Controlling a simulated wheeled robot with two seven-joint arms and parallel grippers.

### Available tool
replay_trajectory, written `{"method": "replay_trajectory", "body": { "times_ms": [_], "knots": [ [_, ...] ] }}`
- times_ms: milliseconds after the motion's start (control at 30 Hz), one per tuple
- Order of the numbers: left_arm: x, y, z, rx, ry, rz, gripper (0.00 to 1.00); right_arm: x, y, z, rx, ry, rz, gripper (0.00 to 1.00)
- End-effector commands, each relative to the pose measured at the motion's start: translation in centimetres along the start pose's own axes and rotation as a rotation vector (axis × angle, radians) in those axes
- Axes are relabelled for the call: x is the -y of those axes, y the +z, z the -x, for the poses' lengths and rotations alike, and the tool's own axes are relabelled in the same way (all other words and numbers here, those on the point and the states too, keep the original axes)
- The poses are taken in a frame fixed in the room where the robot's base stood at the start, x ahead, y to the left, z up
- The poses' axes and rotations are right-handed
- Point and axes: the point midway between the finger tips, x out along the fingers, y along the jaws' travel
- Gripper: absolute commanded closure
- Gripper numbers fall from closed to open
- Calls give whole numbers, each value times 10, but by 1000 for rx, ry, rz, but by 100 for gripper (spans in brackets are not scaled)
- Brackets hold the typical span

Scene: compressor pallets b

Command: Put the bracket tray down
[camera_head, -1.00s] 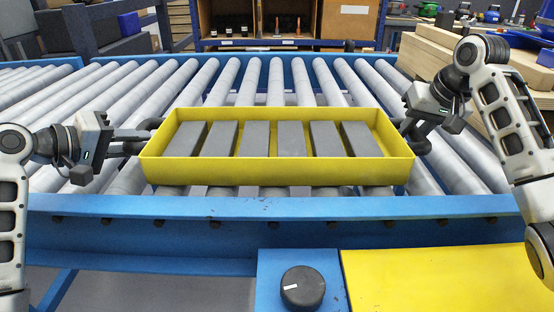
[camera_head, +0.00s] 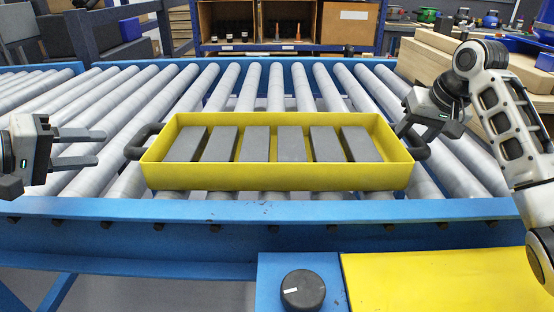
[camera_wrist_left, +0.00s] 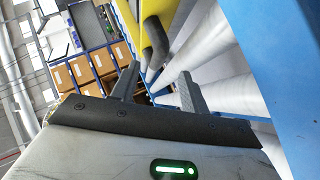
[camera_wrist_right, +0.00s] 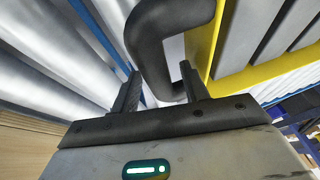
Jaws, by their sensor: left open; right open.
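The yellow bracket tray (camera_head: 270,178) sits level on the grey rollers of the conveyor. It holds a row of several dark grey brackets (camera_head: 255,145). A dark handle is on each end: the left handle (camera_head: 143,142) and the right handle (camera_head: 418,142). My left gripper (camera_head: 98,148) is open and empty, apart from the left handle, with a gap between them. In the left wrist view the handle (camera_wrist_left: 155,40) lies beyond the open fingers. My right gripper (camera_head: 405,125) is open at the right handle. In the right wrist view that handle (camera_wrist_right: 150,50) still reaches in between or close by the fingertips.
The blue conveyor rail (camera_head: 200,210) runs along the front, with a black knob (camera_head: 302,288) and a yellow panel (camera_head: 430,275) below it. Wooden beams (camera_head: 440,65) lie at the right behind my right arm. Bare rollers (camera_head: 90,95) lie left of the tray.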

Motion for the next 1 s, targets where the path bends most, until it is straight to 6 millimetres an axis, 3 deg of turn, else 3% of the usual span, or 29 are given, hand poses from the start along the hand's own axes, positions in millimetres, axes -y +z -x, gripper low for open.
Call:
{"method": "replay_trajectory", "body": {
  "times_ms": [133,367,467,800,1000],
  "knots": [
    [1,0,23,0,-2,1,55,0,0,0,0,0,0,55],
    [0,0,34,1,-1,0,55,0,-1,7,-3,-1,0,55],
    [0,0,34,1,-1,0,55,0,-1,21,-4,-1,0,55],
    [0,0,34,1,0,0,55,-1,-1,97,-6,2,0,55],
    [0,0,34,0,0,0,55,0,0,116,-2,2,1,55]
  ]
}}
